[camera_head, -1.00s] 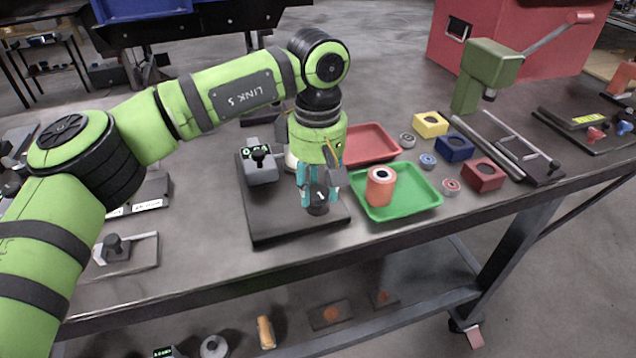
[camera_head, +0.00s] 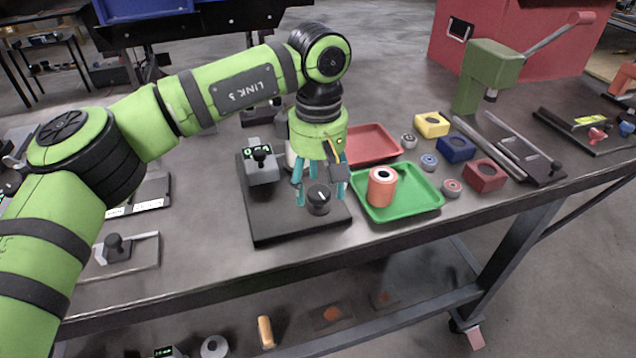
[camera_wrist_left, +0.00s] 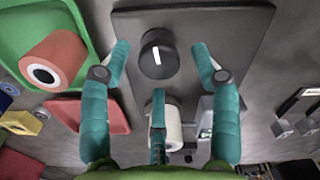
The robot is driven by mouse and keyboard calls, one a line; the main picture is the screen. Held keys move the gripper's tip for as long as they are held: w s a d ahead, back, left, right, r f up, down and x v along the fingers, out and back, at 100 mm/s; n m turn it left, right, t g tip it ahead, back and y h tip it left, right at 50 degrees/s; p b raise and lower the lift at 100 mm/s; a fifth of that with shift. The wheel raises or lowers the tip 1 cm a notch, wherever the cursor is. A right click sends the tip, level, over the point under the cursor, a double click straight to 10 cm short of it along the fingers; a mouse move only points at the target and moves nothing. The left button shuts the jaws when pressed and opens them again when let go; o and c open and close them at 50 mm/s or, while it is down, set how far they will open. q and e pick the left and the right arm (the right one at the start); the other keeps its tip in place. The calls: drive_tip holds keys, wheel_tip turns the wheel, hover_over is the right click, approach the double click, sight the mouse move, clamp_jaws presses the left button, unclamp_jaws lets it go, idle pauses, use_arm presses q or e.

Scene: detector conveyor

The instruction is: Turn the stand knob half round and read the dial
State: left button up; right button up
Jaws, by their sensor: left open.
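The stand (camera_head: 285,222) is a dark flat plate on the table. Its black knob (camera_head: 318,199) sits near the plate's front right and carries a white line; in the left wrist view the knob (camera_wrist_left: 158,56) shows its line close to upright. A grey dial unit (camera_head: 262,168) with a small dark display stands at the back left of the plate; its reading is too small to tell. My left gripper (camera_head: 321,192) is open above the knob, teal fingers spread around it. In the left wrist view the fingers (camera_wrist_left: 160,62) stand clear of the knob on both sides. My right gripper is not in view.
A green tray (camera_head: 408,212) with an orange cylinder (camera_head: 381,190) lies close to the stand's right. A red tray (camera_head: 380,137) is behind it. A white roll (camera_wrist_left: 172,128) stands on the plate. A green press (camera_head: 488,65) and coloured blocks are farther right.

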sight(318, 190)
use_arm(q)
wheel_tip(318, 190, up, 11)
drive_tip(key=shift+r, duration=0.2)
idle(0.3)
